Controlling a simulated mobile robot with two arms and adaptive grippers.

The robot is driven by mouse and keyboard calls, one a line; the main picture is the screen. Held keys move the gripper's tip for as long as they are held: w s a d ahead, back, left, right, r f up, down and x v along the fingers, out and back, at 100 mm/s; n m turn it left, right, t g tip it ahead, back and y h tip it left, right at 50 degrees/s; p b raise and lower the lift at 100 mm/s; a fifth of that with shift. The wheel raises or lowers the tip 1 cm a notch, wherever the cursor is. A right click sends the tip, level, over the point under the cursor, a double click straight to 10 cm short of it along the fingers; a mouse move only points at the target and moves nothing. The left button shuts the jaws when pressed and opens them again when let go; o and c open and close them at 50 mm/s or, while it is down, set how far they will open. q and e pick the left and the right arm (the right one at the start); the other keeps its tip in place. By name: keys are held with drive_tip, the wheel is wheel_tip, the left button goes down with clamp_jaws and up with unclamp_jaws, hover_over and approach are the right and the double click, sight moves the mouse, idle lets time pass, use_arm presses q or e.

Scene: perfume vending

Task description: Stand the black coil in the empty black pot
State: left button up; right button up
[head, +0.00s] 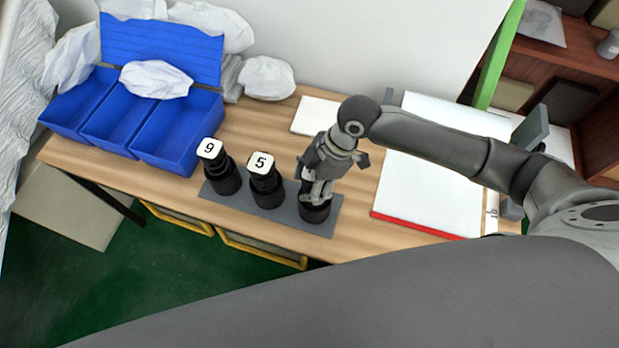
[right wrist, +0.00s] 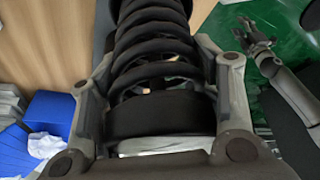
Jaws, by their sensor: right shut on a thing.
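My right gripper (head: 318,190) points down above the rightmost black pot (head: 315,213) on the grey tray. In the right wrist view its fingers are closed on both sides of the black coil (right wrist: 155,45), whose thick black end ring lies near the palm. In the head view the gripper hides most of the coil, so I cannot tell how far its lower end is inside the pot. My left gripper (right wrist: 258,38) shows in the right wrist view, empty with its fingers apart, over the green floor.
Two black coils in pots, with white caps marked 9 (head: 210,149) and 5 (head: 262,162), stand left of my right gripper on the grey tray (head: 287,221). Blue bins (head: 178,135) stand at the left. A white board with a red edge (head: 420,226) lies at the right.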

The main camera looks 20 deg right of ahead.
drive_tip(key=shift+f, duration=0.1)
drive_tip(key=o, duration=1.4)
drive_tip(key=shift+c, duration=0.2)
drive_tip(key=v, duration=1.2)
